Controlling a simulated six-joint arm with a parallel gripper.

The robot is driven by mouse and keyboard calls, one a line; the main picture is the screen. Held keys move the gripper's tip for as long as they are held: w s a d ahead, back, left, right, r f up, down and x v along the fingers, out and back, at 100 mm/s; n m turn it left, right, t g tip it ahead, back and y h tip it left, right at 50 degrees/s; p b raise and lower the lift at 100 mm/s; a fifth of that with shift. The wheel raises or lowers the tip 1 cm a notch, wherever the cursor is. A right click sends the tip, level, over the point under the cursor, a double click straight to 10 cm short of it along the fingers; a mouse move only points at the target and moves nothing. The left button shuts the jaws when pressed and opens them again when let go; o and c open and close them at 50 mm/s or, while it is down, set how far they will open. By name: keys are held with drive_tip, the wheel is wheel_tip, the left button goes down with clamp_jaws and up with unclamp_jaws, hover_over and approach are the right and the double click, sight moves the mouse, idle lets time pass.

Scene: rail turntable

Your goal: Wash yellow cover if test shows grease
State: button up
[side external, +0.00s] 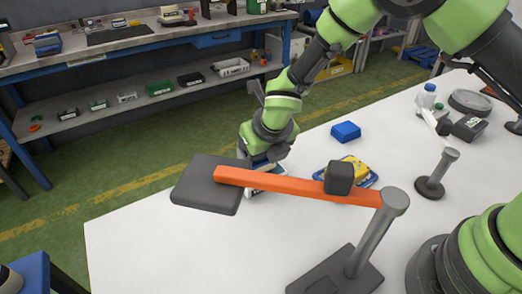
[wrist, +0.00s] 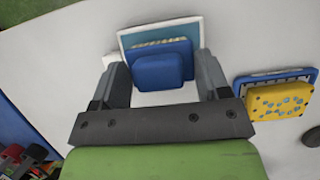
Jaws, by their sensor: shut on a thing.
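The yellow cover (wrist: 280,101) has light blue spots on its face and lies on a blue rack or tray (wrist: 310,74). In the side external view the cover (side external: 352,172) is partly behind a dark block. My gripper (wrist: 163,80) is shut on a blue block-like piece (wrist: 160,71) with a wider blue part beyond it. The held piece is over a white-rimmed teal panel (wrist: 128,40); whether they touch I cannot tell. In the side external view my gripper (side external: 262,160) is low behind an orange bar, which hides part of what is beneath.
The orange bar (side external: 290,186) runs from a grey post (side external: 368,243) to a dark plate (side external: 205,184), with a dark block (side external: 339,178) on it. A loose blue block (side external: 346,131), a short post (side external: 436,175) and a bottle (side external: 427,96) stand on the white table (side external: 150,240).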

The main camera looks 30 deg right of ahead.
drive_tip(key=shift+f, duration=0.55)
idle(0.4)
idle(0.5)
drive_tip(key=shift+r, duration=3.55)
